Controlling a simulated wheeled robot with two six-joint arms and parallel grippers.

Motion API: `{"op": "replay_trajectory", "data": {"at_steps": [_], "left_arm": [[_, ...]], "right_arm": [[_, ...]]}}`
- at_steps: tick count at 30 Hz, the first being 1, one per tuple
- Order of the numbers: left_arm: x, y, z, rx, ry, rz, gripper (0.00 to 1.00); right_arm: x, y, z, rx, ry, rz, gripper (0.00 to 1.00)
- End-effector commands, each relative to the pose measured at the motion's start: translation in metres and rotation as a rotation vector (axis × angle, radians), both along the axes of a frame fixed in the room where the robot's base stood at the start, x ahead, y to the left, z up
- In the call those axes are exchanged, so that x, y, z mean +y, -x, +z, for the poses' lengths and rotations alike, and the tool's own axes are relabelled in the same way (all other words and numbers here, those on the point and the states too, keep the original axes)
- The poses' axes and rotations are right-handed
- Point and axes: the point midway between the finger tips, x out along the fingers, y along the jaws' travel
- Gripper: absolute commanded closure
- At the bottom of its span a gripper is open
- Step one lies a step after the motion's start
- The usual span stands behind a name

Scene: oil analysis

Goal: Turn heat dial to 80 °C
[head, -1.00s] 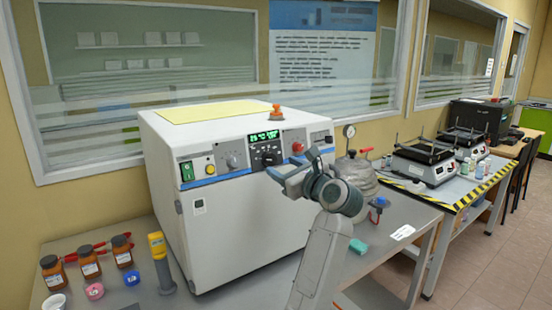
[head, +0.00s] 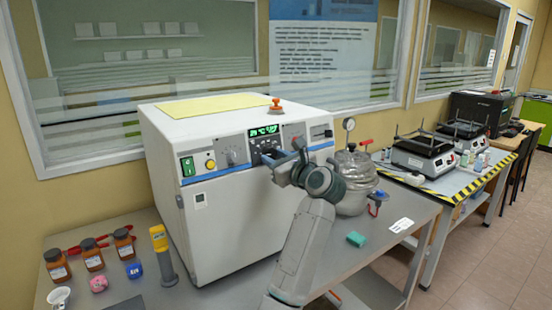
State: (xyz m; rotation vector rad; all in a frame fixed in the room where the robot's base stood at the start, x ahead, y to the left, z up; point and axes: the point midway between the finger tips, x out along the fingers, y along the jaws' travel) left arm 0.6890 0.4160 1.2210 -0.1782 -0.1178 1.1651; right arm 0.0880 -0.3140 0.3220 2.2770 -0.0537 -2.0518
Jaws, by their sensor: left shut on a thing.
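The white oven-like machine (head: 235,225) stands on the bench, its sloped control panel facing me. A green-lit display (head: 264,131) sits on the panel, too small to read surely. The heat dial (head: 268,150) is just below it, dark and partly hidden by my gripper. My left gripper (head: 277,162) is at the panel front, shut, with its fingers at the dial; the contact itself is hidden. A grey knob (head: 231,157) and a yellow button (head: 210,164) are left of the display. My right gripper is out of view.
An orange-topped fitting (head: 276,105) stands on the machine's top. Brown bottles (head: 92,254) and a yellow-handled tool (head: 160,243) stand at left. A teal block (head: 356,239) lies at right.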

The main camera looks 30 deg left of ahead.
Motion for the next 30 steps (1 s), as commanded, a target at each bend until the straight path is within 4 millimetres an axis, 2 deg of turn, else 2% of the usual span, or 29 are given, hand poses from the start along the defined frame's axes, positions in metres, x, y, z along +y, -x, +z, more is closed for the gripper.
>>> {"op": "replay_trajectory", "data": {"at_steps": [8, 17, 30], "left_arm": [[0.0, 0.001, 0.002, 0.054, -0.023, -0.013, 0.89], [0.001, 0.002, 0.005, 0.252, -0.105, -0.06, 0.89], [0.002, 0.004, 0.009, 0.632, -0.262, -0.146, 0.89]], "right_arm": [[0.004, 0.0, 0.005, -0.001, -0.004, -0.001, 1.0], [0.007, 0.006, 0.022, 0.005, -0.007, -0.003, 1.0], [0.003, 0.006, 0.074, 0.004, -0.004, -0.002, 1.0]]}}
